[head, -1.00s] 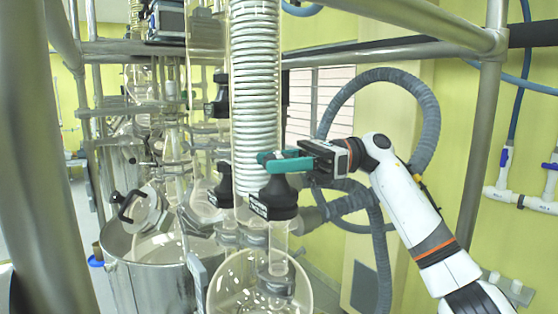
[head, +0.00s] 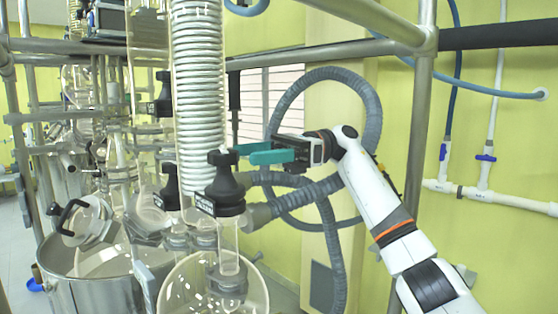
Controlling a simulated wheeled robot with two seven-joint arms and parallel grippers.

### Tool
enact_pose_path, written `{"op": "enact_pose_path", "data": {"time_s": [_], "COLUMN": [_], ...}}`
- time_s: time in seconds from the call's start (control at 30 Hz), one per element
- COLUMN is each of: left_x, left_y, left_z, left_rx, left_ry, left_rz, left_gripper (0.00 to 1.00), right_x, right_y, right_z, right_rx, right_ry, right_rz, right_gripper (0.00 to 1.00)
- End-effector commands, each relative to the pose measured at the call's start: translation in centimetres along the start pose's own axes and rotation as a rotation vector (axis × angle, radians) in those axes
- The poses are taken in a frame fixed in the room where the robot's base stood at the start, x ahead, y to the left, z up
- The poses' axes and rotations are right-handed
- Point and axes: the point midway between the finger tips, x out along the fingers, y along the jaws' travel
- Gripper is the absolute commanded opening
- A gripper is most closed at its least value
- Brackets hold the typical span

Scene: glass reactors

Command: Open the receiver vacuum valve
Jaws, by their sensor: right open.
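A black valve knob (head: 223,177) with a labelled black collar stands upright on a glass neck, in the middle of the head view. Its label is too small to read, so I cannot tell for sure that it is the receiver vacuum valve. The neck leads down to a round glass vessel (head: 205,297). My right gripper (head: 247,153) is open and empty, with its teal fingers pointing left toward the top of the knob. The fingertips are just right of the knob, and it is not between them. My left gripper is not in view.
A white coiled glass condenser (head: 198,95) rises behind the knob. More black knobs (head: 169,188) stand to its left. A grey corrugated hose (head: 372,105) loops behind my right arm. Metal frame posts (head: 418,130) and a top rail (head: 375,18) enclose the area.

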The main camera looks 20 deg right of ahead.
Motion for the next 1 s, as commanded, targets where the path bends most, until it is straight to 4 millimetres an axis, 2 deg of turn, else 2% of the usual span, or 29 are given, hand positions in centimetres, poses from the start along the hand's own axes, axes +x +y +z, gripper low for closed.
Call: {"op": "enact_pose_path", "data": {"time_s": [0.1,0.33,0.5,1.0], "left_x": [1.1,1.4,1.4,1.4], "left_y": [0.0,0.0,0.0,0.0], "left_z": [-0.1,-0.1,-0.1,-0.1], "left_rx": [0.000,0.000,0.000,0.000], "left_ry": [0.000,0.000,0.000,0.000], "left_rz": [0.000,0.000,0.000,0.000], "left_gripper": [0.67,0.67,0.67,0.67], "right_x": [-2.7,-5.5,-6.0,-6.0], "right_y": [0.1,0.1,0.0,0.0], "right_z": [0.2,0.0,0.0,0.0], "right_rx": [0.001,0.000,0.000,0.000], "right_ry": [0.002,0.000,-0.001,-0.001], "right_rz": [0.004,0.001,-0.001,-0.001], "right_gripper": [0.66,0.66,0.66,0.66]}}
